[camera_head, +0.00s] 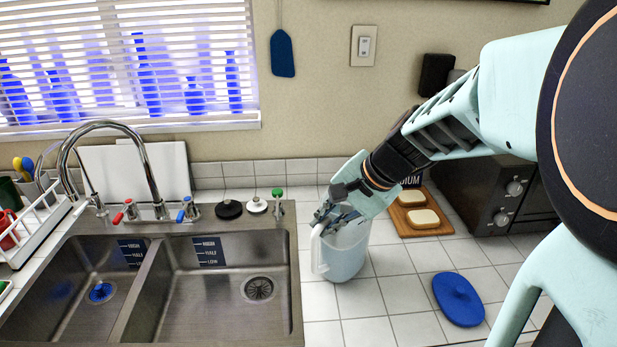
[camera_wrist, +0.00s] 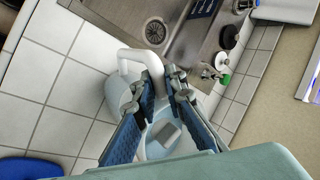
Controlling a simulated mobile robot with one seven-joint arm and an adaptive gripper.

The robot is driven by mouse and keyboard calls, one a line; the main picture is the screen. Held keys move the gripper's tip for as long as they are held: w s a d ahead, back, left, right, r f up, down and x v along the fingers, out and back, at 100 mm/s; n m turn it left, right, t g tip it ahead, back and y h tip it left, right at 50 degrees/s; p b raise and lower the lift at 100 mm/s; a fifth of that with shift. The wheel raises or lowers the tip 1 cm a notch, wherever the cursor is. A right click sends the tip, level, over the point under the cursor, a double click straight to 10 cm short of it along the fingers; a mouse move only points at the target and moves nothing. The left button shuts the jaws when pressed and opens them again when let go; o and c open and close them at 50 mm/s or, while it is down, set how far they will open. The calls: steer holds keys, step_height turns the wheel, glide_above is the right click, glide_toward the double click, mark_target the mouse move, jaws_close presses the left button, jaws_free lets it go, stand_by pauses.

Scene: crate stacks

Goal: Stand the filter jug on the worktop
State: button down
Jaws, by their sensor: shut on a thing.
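The filter jug (camera_head: 346,260) is a pale, translucent white-blue jug with a white handle on its left. It is upright at the worktop (camera_head: 390,259), just right of the sink; I cannot tell whether its base touches the tiles. My gripper (camera_head: 330,217) comes down from the upper right and is shut on the jug near the top of its handle. In the wrist view my gripper (camera_wrist: 163,85) has its fingers by the white handle (camera_wrist: 148,58). A grey block (camera_wrist: 167,134) shows inside the open jug. My fingers hide part of the rim.
A blue oval lid (camera_head: 458,298) lies on the tiles to the right. A wooden board (camera_head: 434,229) with two pale pieces and a dark oven (camera_head: 490,192) stand behind. The double sink (camera_head: 297,310) with its tap (camera_head: 148,165) is left. Tiles between jug and lid are clear.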

steer(key=shift+f+b, duration=0.5)
stand_by(0.3)
steer(key=c, duration=1.9)
jaws_free()
